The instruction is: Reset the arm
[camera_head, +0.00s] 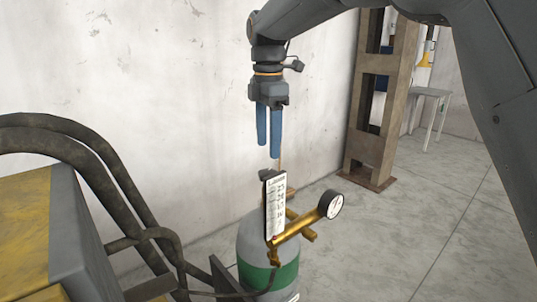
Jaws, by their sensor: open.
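My gripper (268,145) hangs from my dark grey arm in the upper middle of the head view. Its two blue fingers point down and stand slightly apart, with nothing visible between them. Below the fingertips is a grey gas cylinder (256,240) with a green band. It carries a brass regulator (292,229) with a round dial gauge (331,204) and a white labelled panel (276,207) with a dark edge. The fingertips appear just above the cylinder's top fittings; I cannot tell the exact gap in depth.
A yellow and grey machine (45,240) with thick dark hoses (100,180) fills the lower left. A pale wall (150,90) stands behind. A brown steel column (370,120) and a small table (430,93) are at the back right. The concrete floor (420,230) at right is clear.

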